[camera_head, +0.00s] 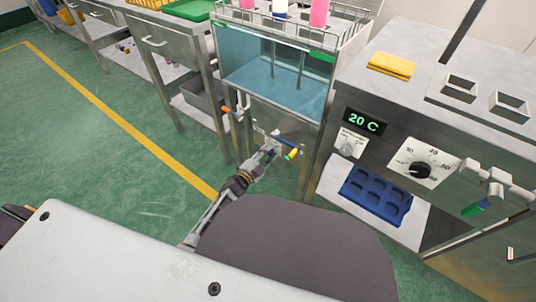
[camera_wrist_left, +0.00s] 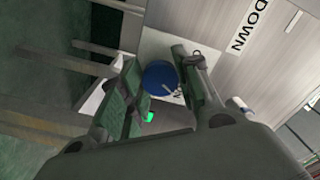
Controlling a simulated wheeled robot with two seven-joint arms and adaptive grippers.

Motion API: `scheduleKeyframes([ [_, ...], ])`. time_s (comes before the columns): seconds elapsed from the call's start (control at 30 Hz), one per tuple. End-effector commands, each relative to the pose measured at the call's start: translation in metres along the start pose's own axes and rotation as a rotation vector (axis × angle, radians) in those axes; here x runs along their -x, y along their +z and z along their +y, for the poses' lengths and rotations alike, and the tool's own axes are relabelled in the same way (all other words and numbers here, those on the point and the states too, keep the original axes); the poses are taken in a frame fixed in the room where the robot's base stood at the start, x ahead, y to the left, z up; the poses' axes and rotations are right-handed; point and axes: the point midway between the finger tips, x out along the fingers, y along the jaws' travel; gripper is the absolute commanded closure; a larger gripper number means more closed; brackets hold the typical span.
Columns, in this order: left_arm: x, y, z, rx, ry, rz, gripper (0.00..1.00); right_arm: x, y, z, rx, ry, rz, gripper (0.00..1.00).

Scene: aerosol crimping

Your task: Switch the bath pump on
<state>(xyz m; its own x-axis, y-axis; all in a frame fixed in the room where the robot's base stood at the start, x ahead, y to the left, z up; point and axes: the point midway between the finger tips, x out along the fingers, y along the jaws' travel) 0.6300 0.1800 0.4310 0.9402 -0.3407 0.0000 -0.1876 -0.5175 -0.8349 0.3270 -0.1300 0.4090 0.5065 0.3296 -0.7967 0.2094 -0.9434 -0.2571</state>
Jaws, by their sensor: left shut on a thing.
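The water bath (camera_head: 275,75) is a steel stand with a clear tank of blue water, at the top middle of the head view. My left gripper (camera_head: 272,149) reaches its lower front panel, below the tank. In the left wrist view, the fingers of this gripper (camera_wrist_left: 158,84) are shut around a round blue knob (camera_wrist_left: 158,75) with a pale pointer mark, set on a white plate. A label beside it is mostly hidden, with only one letter showing. A small green spot (camera_wrist_left: 149,117) shows by the left finger. In the head view the gripper hides the knob.
An orange-handled valve (camera_head: 229,110) and a yellow-tipped handle (camera_head: 292,154) flank the gripper closely. A "DOWN" label (camera_wrist_left: 249,25) is on the panel. At right stands a machine with a "20 C" display (camera_head: 363,122), a dial (camera_head: 420,170) and a blue tray (camera_head: 376,196).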

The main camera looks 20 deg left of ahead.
Motion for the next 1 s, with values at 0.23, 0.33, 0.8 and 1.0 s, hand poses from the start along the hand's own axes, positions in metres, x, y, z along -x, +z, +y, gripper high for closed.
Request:
scheduleKeyframes([
  [0.23, 0.001, 0.0, 0.001, -0.001, 0.002, -0.001, 0.62, 0.0, 0.0, 0.0, 0.0, 0.0, -0.001, 1.0],
  [0.33, 0.001, 0.0, 0.001, 0.0, 0.002, 0.0, 0.49, 0.0, -0.001, 0.0, 0.0, 0.0, 0.0, 1.0],
  [0.8, 0.002, 0.0, 0.001, 0.0, 0.001, 0.0, 0.46, 0.0, -0.002, 0.0, 0.002, 0.0, 0.002, 1.0],
  [1.0, 0.011, 0.001, 0.001, 0.0, 0.002, 0.0, 0.46, 0.0, -0.002, 0.0, 0.002, 0.0, 0.002, 1.0],
])
